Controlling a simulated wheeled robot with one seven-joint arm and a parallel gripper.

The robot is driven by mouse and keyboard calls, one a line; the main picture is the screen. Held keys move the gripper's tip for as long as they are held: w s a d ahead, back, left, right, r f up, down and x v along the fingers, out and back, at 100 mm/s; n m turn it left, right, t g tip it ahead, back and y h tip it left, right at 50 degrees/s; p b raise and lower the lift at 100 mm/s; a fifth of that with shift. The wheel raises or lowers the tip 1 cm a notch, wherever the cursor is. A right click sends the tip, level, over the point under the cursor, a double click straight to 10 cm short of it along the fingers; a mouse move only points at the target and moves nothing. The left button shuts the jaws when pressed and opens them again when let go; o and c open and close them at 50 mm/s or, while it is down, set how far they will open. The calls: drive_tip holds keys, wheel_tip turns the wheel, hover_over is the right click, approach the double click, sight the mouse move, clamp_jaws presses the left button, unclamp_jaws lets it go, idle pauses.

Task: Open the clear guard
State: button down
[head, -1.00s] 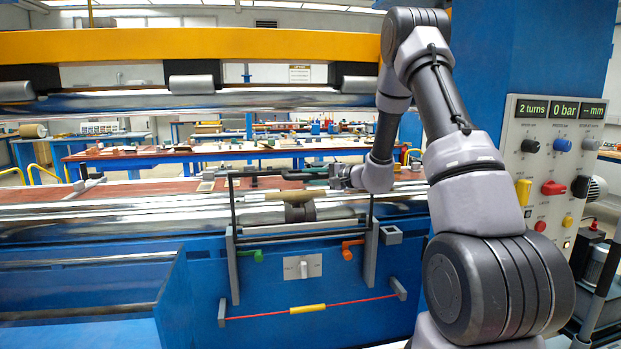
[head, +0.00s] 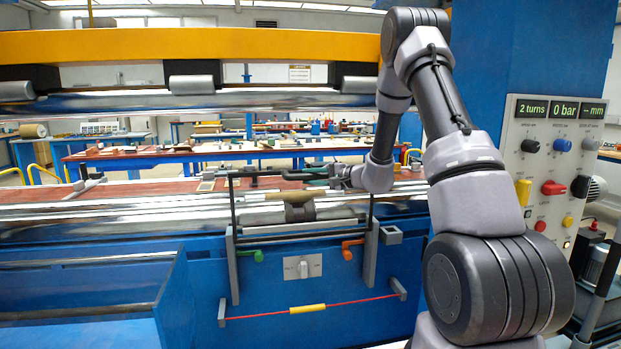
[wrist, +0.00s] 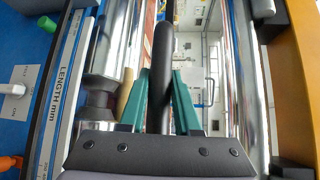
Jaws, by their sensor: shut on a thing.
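The clear guard (head: 233,207) stands at the front of the machine, with dark side uprights and a dark bar along its top; its clear pane is hard to make out. My gripper (head: 318,182) is at the right part of this top bar. In the wrist view my gripper's green fingers (wrist: 162,85) lie on both sides of the dark bar (wrist: 164,45) and are shut on it. The bar runs lengthwise between the fingers. The exact finger contact is partly hidden by the bar.
Behind the guard are shiny rollers (head: 130,212) and a wooden-handled tool (head: 290,195). Below are a green knob (head: 258,256), an orange lever (head: 350,247) and a red cord with a yellow sleeve (head: 308,308). A control panel (head: 553,175) stands at right. A yellow beam (head: 190,44) crosses above.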

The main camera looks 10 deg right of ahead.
drive_tip(key=shift+f, duration=0.15)
wheel_tip(320, 180, down, 23)
drive_tip(key=shift+s+f, duration=0.1)
idle(0.4)
drive_tip(key=c, duration=0.6)
unclamp_jaws()
drive_tip(key=v, duration=1)
drive_tip(key=shift+s+d, duration=0.25)
